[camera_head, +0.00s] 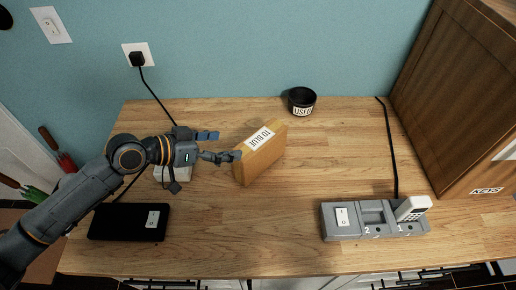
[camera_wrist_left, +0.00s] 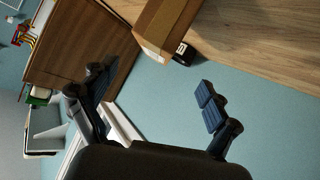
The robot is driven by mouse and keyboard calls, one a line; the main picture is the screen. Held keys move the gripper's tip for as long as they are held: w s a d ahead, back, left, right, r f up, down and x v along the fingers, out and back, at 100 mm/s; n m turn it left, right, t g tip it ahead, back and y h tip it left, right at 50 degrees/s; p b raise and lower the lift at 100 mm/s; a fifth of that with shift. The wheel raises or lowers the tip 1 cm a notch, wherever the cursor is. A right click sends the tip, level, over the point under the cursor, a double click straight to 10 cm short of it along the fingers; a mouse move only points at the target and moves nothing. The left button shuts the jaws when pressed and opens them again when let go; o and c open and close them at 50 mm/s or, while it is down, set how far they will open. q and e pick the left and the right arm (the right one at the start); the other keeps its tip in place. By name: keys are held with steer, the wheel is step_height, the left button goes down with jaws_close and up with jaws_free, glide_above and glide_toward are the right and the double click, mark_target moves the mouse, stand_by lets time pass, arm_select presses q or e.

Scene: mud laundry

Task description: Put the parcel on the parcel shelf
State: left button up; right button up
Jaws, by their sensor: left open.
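The parcel (camera_head: 262,160) is a brown box standing on the wooden counter, with a white label that seems to read "TO BLUE". My left gripper (camera_head: 219,146) is open just left of the parcel, its lower fingertip close to the parcel's left side. I cannot tell whether they touch. In the left wrist view the parcel (camera_wrist_left: 165,24) is at the top, beyond the open, empty fingers (camera_wrist_left: 155,97). I cannot identify the parcel shelf for certain in either view. My right gripper is not in view.
A black cup (camera_head: 301,102) labelled "USED" stands behind the parcel. A grey dock (camera_head: 374,222) with a white handset is at front right, a black box (camera_head: 129,222) at front left. A wooden cabinet (camera_head: 458,90) stands at right. The counter's middle (camera_head: 330,165) is clear.

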mark_target(250, 143)
arm_select(q)
steer(key=x, duration=0.3)
steer(key=shift+r+p, duration=0.15)
steer(key=shift+p, duration=0.15)
steer(key=shift+w+d, duration=0.1)
steer(key=shift+d, duration=0.2)
steer(key=shift+d+f, duration=0.2)
steer(key=p+x, duration=0.3)
steer(key=x, duration=0.1)
steer(key=shift+d, duration=0.15)
steer(key=shift+w+d+f, duration=0.15)
steer(key=shift+d+f, duration=0.1)
steer(key=shift+d, duration=0.1)
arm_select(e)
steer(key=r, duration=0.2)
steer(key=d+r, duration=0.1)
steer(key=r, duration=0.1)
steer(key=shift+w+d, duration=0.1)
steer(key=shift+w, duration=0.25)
arm_select(q)
steer(key=shift+a, duration=0.1)
steer(key=shift+c, duration=0.2)
